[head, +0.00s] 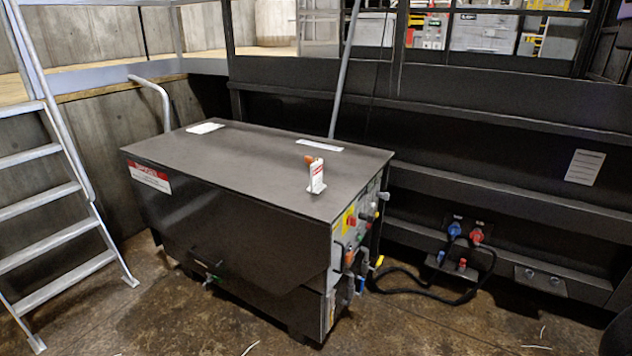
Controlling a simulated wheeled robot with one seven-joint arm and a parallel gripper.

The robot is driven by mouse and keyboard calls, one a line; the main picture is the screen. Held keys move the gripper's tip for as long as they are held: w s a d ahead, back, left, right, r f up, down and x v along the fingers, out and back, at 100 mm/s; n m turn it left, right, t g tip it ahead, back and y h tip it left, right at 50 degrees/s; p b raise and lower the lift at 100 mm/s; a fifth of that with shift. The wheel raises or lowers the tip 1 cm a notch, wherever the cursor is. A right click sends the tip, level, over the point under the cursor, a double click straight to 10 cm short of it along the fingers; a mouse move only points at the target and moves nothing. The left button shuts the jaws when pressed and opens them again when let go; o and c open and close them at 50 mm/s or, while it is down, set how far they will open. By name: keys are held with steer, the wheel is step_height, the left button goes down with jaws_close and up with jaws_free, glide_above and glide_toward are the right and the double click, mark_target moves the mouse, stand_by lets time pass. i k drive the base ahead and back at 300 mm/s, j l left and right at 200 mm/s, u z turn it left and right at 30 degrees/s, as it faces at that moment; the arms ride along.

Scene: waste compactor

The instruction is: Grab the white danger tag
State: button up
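A white danger tag (316,176) stands out on top of the dark cabinet (255,165), near its right front part. The tag looks upright, with small dark print too fine to read. An orange-brown piece (309,159) sits right at the tag's upper left; I cannot tell whether the two are joined.
The cabinet's right end has a control panel (352,228) with knobs and plugs. Black cables (425,290) run along the floor to sockets (465,232) on the dark wall. A metal ladder (62,190) stands at left. Concrete floor in front is mostly clear.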

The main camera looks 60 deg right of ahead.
mark_target(317, 186)
steer(key=i+l, duration=0.2)
steer(key=i, duration=0.2)
steer(key=i+l+z, duration=0.1)
steer(key=i, duration=0.3)
steer(key=i+l, duration=0.2)
steer(key=i, duration=0.2)
steer(key=k+l+z, duration=0.05)
